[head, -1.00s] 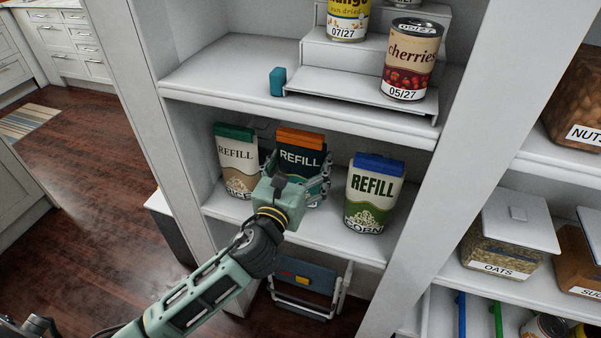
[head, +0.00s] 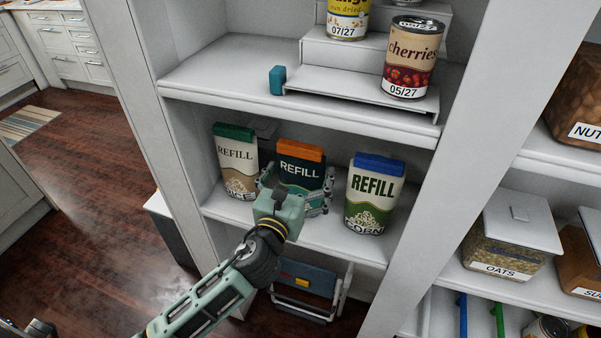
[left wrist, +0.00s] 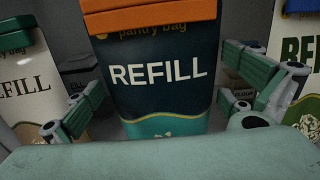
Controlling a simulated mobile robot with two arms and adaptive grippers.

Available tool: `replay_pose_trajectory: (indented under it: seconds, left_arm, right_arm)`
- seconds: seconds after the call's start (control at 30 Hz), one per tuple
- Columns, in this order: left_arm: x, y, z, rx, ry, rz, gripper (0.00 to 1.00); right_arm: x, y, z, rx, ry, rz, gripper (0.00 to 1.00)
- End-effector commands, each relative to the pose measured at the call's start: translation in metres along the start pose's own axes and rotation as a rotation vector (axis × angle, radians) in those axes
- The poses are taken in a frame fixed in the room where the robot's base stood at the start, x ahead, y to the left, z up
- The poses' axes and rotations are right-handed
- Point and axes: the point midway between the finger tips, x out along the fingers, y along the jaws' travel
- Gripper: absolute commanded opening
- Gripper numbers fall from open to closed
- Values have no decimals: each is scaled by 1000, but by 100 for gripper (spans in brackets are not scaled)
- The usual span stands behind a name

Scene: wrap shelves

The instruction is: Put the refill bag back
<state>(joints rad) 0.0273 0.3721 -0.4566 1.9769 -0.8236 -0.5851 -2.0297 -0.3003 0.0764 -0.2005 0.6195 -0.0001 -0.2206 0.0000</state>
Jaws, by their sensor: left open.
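Three refill bags stand in a row on the middle shelf. The dark bag with the orange top (head: 300,166) is between a white bag with a green top (head: 237,158) and a white bag with a blue top (head: 374,190). My left gripper (head: 297,197) is open in front of the dark bag. In the left wrist view the dark bag (left wrist: 160,80) stands upright and centred between the spread fingers (left wrist: 168,105), with gaps on both sides. The gripper hides its lower part in the head view.
The shelf above holds a white riser (head: 360,95), a cherries can (head: 408,58) and a teal block (head: 277,80). A folded step stool (head: 303,285) is below. An oats container (head: 505,235) stands on the right-hand shelves. Small dark containers (left wrist: 78,70) sit behind the bags.

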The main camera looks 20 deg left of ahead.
Motion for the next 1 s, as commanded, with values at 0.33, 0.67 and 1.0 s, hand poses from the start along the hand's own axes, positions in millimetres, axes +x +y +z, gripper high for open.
replay_pose_trajectory:
  seconds: [0.33,0.67,1.0]
  left_arm:
    - [-23,0,0,1,2,-1,100]
    - [-93,0,0,1,2,-1,100]
    - [-120,0,2,0,-1,0,100]
  right_arm:
    - [2,-1,0,-1,0,-1,0]
    - [12,1,1,-1,0,2,0]
    - [16,4,2,-2,0,5,0]
